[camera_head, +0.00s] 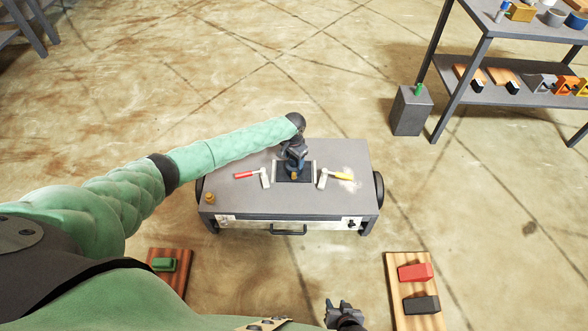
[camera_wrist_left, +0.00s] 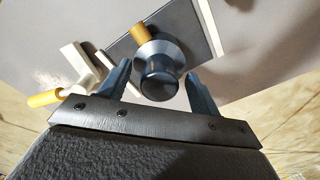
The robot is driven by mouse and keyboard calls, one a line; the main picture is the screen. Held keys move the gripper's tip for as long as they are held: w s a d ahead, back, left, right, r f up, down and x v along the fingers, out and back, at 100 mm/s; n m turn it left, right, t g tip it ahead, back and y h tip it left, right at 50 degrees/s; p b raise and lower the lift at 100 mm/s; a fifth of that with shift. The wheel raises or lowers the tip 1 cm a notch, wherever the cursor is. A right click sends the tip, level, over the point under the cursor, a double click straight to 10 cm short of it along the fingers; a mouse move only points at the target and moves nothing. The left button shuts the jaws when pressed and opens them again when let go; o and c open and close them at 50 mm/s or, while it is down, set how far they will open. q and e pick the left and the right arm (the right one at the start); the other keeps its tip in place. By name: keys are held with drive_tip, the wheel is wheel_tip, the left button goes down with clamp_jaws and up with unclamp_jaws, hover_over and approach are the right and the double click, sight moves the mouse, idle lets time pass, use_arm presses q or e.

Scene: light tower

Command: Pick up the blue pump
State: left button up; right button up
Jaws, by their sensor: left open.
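The blue pump (camera_wrist_left: 158,78) stands on a dark square plate (camera_wrist_left: 192,32) in the left wrist view. It has a round, dark blue top and an orange piece (camera_wrist_left: 140,33) on its far side. My left gripper is open, with its fingers (camera_wrist_left: 152,88) on either side of the pump's top; I cannot tell whether they touch it. In the head view my left gripper (camera_head: 293,158) hangs over the middle of the grey cart and hides most of the pump. My right gripper (camera_head: 343,313) is at the bottom edge, away from the cart; its jaw state is unclear.
The grey cart (camera_head: 240,205) carries a red-handled tool (camera_head: 246,175) and a yellow-handled tool (camera_head: 340,176) beside the plate. A small brass-coloured piece (camera_head: 210,197) is at its front left corner. Wooden boards (camera_head: 397,265) with blocks lie in front. A shelf (camera_head: 475,92) stands right.

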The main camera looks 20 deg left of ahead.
use_arm(q)
clamp_jaws()
drive_tip(key=shift+r, duration=0.15)
